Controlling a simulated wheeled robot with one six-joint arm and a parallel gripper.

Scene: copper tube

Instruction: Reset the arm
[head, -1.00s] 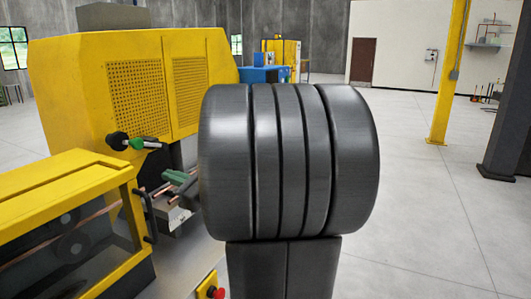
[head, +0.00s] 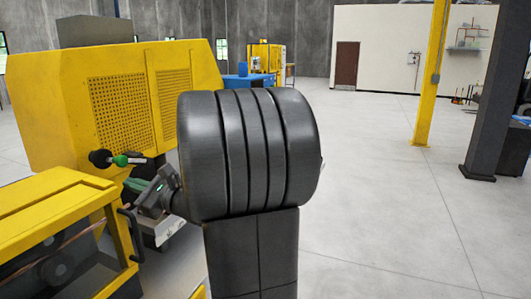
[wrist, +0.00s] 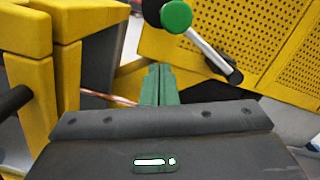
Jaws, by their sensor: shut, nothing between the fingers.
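My gripper (head: 133,185) has green fingers and shows at the left of my large dark arm joint in the head view, in front of the yellow machine (head: 120,100). In the wrist view my gripper's green fingers (wrist: 158,84) are together and empty. A thin copper tube (wrist: 108,97) shows left of the fingers in the wrist view, apparently behind them. Copper tube also shows in the low yellow machine section (head: 78,237) in the head view. My arm joint hides much of the middle.
A green-and-black handle (head: 120,160) sticks out of the machine close to my gripper; its green knob (wrist: 176,16) is above the fingers in the wrist view. A yellow post (head: 432,80) and dark column (head: 492,110) stand right. The grey floor between is clear.

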